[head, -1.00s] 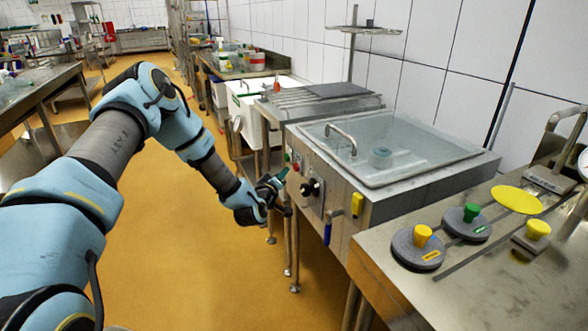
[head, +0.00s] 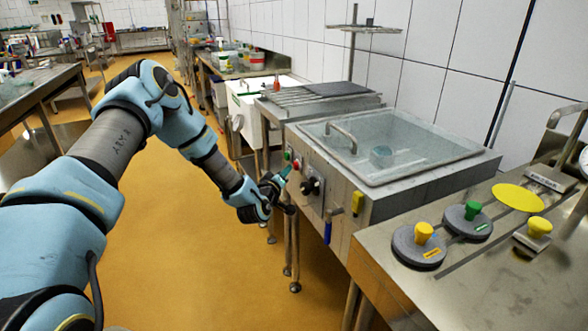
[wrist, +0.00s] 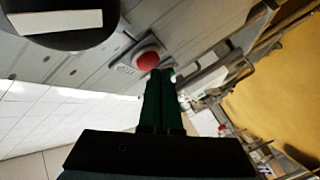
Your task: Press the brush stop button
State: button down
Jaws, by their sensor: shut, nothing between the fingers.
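In the wrist view my gripper (wrist: 160,74) shows both fingers together. I cannot tell whether the tips touch the button.
A yellow-handled valve (head: 357,204) and a blue-handled lever (head: 328,226) are on the unit's front, right of the knob. A steel table (head: 470,280) with yellow- and green-knobbed discs stands at the right. The orange floor (head: 190,250) left of the unit is clear.

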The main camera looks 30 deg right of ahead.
jog(key=shift+d, duration=0.55)
dwell(0.8)
jog(key=shift+a, duration=0.15)
jog(key=shift+a+b, duration=0.3)
jog(key=shift+a, duration=0.5)
jog(key=a, duration=0.5)
jog(key=shift+w, duration=0.3)
dwell(0.6)
